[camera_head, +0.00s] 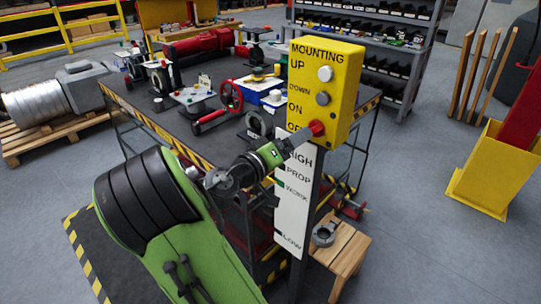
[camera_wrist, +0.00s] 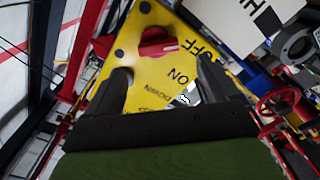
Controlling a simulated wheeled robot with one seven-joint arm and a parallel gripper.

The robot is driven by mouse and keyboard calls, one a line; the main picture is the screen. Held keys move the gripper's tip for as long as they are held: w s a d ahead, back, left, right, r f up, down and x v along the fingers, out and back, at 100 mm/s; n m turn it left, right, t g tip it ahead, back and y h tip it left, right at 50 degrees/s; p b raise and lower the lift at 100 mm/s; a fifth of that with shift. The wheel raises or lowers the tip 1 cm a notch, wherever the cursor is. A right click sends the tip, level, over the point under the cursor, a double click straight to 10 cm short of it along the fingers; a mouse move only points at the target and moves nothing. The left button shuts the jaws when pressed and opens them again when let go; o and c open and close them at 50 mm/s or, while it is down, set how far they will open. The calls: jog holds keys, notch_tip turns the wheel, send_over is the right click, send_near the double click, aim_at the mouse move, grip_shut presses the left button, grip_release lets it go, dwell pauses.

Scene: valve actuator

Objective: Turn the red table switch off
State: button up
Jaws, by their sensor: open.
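The red switch (camera_head: 317,128) is a rotary knob low on the yellow control box (camera_head: 342,75), near the ON and OFF lettering. In the wrist view the red knob (camera_wrist: 157,43) shows just past my fingertips, its bar lying roughly across the picture with a small pale mark at its right end. My gripper (camera_wrist: 163,68) is open and empty, its dark fingers spread to either side below the knob, over the yellow face (camera_wrist: 150,85). No contact with the knob shows. In the head view my arm reaches up to the box from the lower left, and the fingertips are hard to make out.
A white level panel (camera_head: 294,200) hangs below the box on a dark post. Behind stands a dark table (camera_head: 150,105) with valves, a red handwheel (camera_head: 231,97) and other parts. A wooden stool (camera_head: 345,250) is at the right of the post.

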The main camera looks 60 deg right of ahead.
jog(key=w+a, duration=0.1)
jog(key=a, duration=0.8)
jog(key=shift+w+a, duration=0.2)
jog(key=shift+a, duration=0.05)
jog(key=s+a+f+n+t+y, duration=0.15)
jog(key=a+f+t+y, duration=0.35)
jog(key=a+f+y, duration=0.5)
jog(key=s+a+r+n+t+y, duration=0.1)
jog(key=a+n+y, duration=0.3)
jog(key=a, duration=0.4)
jog(key=s+a+r+n+t+y, duration=0.2)
jog(key=a+n, duration=0.3)
jog(key=a, duration=0.3)
jog(key=shift+s+r+y, duration=0.65)
jog(key=shift+s+y, duration=0.1)
jog(key=shift+y, duration=0.15)
